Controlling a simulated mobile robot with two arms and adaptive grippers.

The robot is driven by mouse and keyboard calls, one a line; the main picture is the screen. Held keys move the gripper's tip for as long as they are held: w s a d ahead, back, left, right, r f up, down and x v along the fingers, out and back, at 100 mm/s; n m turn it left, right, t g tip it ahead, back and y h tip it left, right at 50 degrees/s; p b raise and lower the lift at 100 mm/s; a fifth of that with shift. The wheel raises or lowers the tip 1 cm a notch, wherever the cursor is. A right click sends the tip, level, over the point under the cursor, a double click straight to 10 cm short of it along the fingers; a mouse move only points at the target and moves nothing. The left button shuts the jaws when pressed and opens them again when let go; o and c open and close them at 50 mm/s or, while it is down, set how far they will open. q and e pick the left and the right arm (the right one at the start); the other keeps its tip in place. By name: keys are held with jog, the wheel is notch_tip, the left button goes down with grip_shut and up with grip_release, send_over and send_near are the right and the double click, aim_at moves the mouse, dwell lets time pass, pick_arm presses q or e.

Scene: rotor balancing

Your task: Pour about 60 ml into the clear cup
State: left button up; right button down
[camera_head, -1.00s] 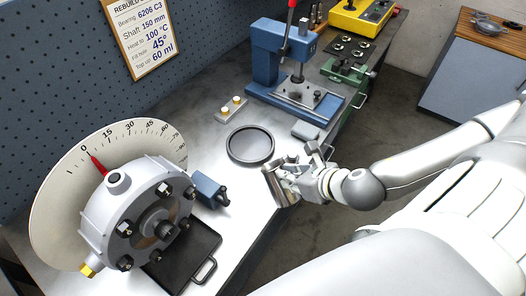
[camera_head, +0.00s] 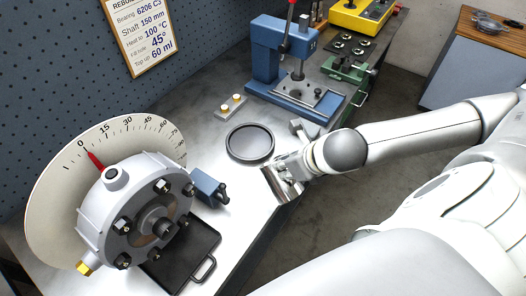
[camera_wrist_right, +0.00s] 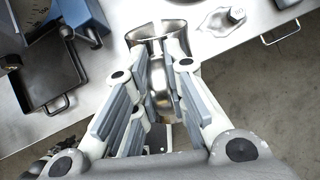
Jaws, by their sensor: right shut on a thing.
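My right gripper (camera_head: 291,171) is shut on a shiny metal jug (camera_head: 281,187) and holds it over the bench's front edge. The right gripper's fingers (camera_wrist_right: 158,78) also show in the right wrist view, on both sides of the jug (camera_wrist_right: 160,45). The jug looks tilted in the head view; its contents cannot be seen. I cannot make out the clear cup with certainty. A pale, glassy outline (camera_wrist_right: 212,22) lies on the bench in the right wrist view, but I cannot tell what it is. My left gripper is not in view.
A round dark dish (camera_head: 250,145) lies behind the jug. A grey rotor housing (camera_head: 135,215) with a dial (camera_head: 50,190) stands at left, with a black tray (camera_head: 205,235) below. A blue press (camera_head: 268,65) stands at the back. The metal bench between has some free room.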

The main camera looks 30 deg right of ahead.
jog(key=shift+w+a+r+b, duration=0.1)
jog(key=shift+w+r+b, duration=0.1)
jog(key=shift+b, duration=0.1)
jog(key=shift+w+r+g+p, duration=0.1)
jog(key=shift+r+g+p, duration=0.1)
jog(key=shift+g+p, duration=0.2)
jog(key=shift+w+r+g+p, duration=0.2)
jog(key=shift+g+p, duration=0.1)
jog(key=shift+p, duration=0.2)
jog(key=shift+w+a+f+g+p, duration=0.1)
jog(key=shift+w+f+g+p, duration=0.3)
jog(key=shift+g+p, duration=0.5)
dwell(2.6)
jog(key=shift+w, duration=0.1)
